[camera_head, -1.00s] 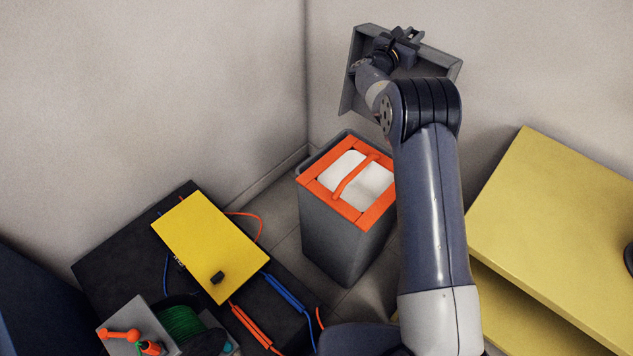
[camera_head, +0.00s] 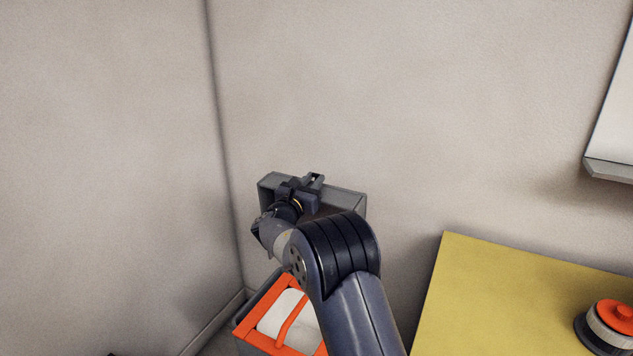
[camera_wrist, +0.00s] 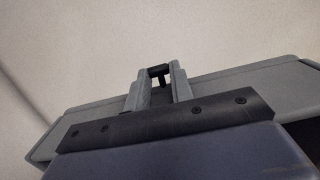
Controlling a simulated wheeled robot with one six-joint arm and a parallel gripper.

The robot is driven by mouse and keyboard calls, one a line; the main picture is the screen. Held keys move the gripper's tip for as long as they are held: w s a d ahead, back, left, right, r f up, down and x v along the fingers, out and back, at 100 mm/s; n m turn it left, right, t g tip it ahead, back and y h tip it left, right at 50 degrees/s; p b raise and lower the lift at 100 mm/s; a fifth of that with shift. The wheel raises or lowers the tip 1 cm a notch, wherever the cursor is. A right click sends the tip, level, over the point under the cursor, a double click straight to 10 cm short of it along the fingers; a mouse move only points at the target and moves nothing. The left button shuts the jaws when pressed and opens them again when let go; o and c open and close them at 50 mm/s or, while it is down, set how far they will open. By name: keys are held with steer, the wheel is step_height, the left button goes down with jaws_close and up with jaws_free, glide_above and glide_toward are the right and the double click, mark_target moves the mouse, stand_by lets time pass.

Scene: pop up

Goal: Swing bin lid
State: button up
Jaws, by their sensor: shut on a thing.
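The bin (camera_head: 240,333) is grey with an orange frame around a white liner and stands in the corner, its top uncovered. Its grey, shallow, tray-like lid (camera_head: 345,200) is raised steeply above the bin's back, in front of the wall. My gripper (camera_head: 314,180) is at the lid's upper edge and shut on it. In the wrist view my gripper's fingers (camera_wrist: 159,80) reach over the edge of the lid (camera_wrist: 235,83), with a small dark piece between their tips. My arm hides the lid's lower part and the bin's right side.
A yellow-topped table (camera_head: 480,300) is at the right, with a red-capped round object (camera_head: 612,322) on it. A white panel with a grey ledge (camera_head: 610,171) is on the wall at upper right. The wall above the lid is bare.

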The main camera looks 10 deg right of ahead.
steer(key=shift+v, duration=1.05)
steer(key=shift+s+r, duration=0.1)
steer(key=shift+r, duration=0.05)
steer(key=f+b+v, duration=0.1)
steer(key=b+v, duration=0.2)
steer(key=v, duration=0.6)
steer(key=shift+s+b, duration=0.15)
steer(key=shift+b, duration=0.2)
steer(key=shift+a, duration=0.1)
steer(key=s+a+f+b, duration=0.3)
steer(key=s+a+f, duration=0.1)
steer(key=s+f, duration=0.1)
steer(key=shift+s+a, duration=0.2)
steer(key=shift+s, duration=0.65)
